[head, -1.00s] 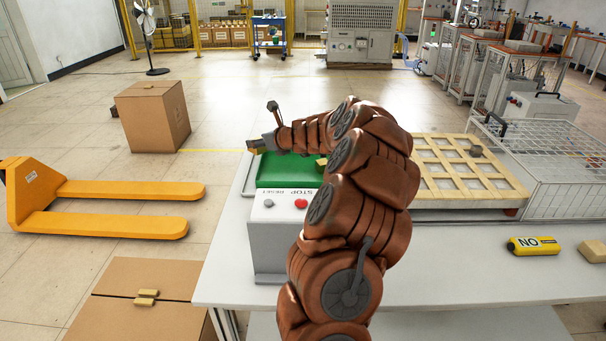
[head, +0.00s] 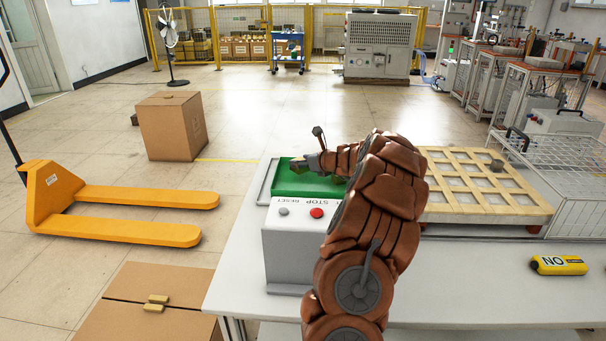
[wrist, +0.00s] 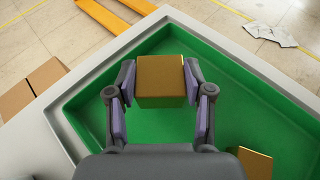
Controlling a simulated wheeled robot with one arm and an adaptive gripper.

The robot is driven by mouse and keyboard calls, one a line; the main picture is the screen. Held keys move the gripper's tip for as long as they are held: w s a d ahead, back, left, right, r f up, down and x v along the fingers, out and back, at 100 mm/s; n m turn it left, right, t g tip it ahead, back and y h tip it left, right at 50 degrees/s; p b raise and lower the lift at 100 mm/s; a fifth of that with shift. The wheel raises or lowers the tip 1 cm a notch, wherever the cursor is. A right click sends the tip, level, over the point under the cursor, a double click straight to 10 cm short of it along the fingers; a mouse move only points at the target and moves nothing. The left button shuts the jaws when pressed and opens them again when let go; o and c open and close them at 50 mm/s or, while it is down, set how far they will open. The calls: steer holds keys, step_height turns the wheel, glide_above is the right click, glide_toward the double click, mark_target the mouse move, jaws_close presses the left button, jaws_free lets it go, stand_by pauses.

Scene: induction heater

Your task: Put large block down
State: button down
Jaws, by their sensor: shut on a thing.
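My gripper (head: 300,165) is shut on a gold block (wrist: 161,84). Its two fingers, with purple-grey pads, press the block's left and right sides in the wrist view. The block is over the green tray (head: 290,187), also seen in the wrist view (wrist: 226,85). I cannot tell whether its underside touches the tray floor. A second gold block (wrist: 254,163) lies in the tray at the lower right of the wrist view, partly cut off by the frame edge.
The control box (head: 290,240) with STOP and RESET buttons stands in front of the tray. A wooden grid rack (head: 480,185) and a yellow device (head: 558,265) are on the table to the right. An orange pallet truck (head: 120,235) and cartons (head: 172,125) stand on the floor left.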

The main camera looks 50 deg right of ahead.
mark_target(305, 171)
steer(key=shift+f+b, duration=0.3)
steer(key=shift+f, duration=1.45)
steer(key=shift+f, duration=0.2)
steer(key=shift+c, duration=2.2)
jaws_free()
